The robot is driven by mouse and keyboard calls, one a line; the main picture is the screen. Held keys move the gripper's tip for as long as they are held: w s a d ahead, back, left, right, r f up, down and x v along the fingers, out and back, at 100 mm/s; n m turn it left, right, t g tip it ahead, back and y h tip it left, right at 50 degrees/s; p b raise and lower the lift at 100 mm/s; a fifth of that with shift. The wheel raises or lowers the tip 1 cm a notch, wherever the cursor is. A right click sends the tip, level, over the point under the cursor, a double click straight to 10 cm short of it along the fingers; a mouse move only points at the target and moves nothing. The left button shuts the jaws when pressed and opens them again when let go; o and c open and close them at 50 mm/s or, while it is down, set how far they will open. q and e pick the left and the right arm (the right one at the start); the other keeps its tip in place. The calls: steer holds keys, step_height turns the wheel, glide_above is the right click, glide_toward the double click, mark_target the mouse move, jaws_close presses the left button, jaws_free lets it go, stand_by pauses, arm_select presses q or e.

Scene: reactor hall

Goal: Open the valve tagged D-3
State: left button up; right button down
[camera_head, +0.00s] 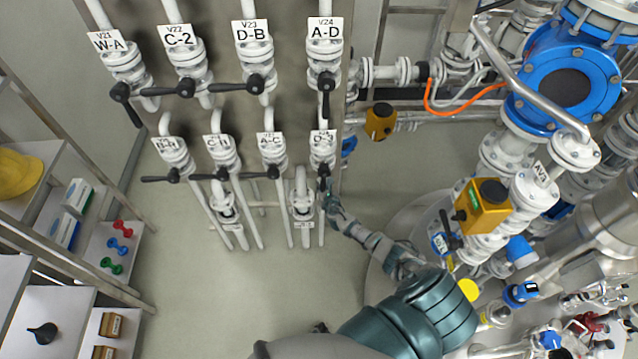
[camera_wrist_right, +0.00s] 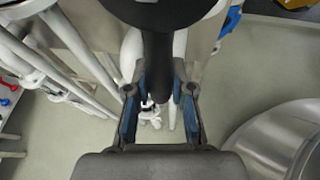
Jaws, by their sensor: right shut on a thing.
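The valve tagged D-3 (camera_head: 322,147) is at the right end of the lower row on the panel, its white tag above a white pipe body. Its black lever (camera_head: 323,171) points down, in line with the pipe. My right gripper (camera_head: 328,190) is at the lever's lower end. In the right wrist view the black lever (camera_wrist_right: 158,55) runs between the two blue-padded fingers of my right gripper (camera_wrist_right: 159,100), which is shut on it. The fingers hide part of the lever's end in the head view. My left gripper is not in view.
The A-D valve (camera_head: 324,65) is directly above, its lever down. The A-C valve (camera_head: 272,150) is just left, its lever sideways. Shelves (camera_head: 90,235) stand at the far left. Blue and yellow pipework (camera_head: 483,205) crowds the right. Open floor (camera_head: 210,300) lies below the panel.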

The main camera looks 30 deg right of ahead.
steer(key=shift+s+d+f, duration=0.25)
steer(key=shift+s+d, duration=0.05)
steer(key=shift+s, duration=0.05)
steer(key=c, duration=1)
jaws_free()
steer(key=shift+w, duration=0.1)
steer(key=shift+d+r, duration=0.1)
steer(key=v, duration=1.2)
steer(key=shift+w, duration=0.15)
